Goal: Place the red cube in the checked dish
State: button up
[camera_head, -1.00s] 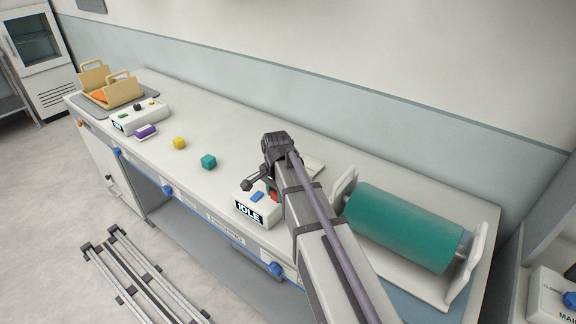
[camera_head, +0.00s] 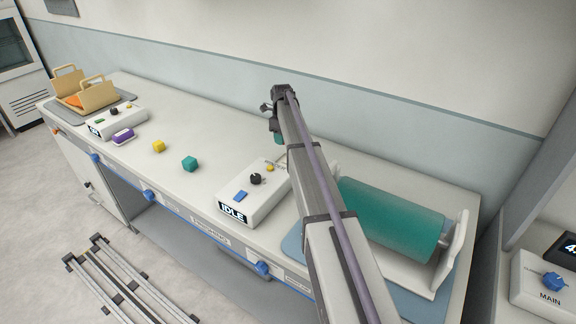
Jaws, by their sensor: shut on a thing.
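My arm reaches up the picture from the lower right over the bench. Its wrist is high above the bench, and the end with my gripper (camera_head: 278,138) points down behind the IDLE box. The fingertips are mostly hidden by the arm. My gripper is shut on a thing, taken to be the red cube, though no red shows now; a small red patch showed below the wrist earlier. The checked dish cannot be made out; the arm covers part of the bench.
A grey IDLE control box (camera_head: 256,199) stands close to the arm. A teal roller (camera_head: 395,218) lies right of it. A tan holder (camera_head: 98,96) is at the far left; bench between is clear.

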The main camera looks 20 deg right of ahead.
aim_at(283, 163)
notch_tip(283, 163, down, 10)
jog(key=b, duration=0.9)
jog(key=shift+f+b, duration=0.2)
jog(key=shift+b, duration=0.1)
jog(key=shift+r, duration=0.35)
jog(key=shift+f, duration=0.15)
jog(key=o, duration=0.5)
jog(key=shift+f, duration=0.1)
jog(key=o, duration=0.4)
jog(key=shift+o, duration=0.2)
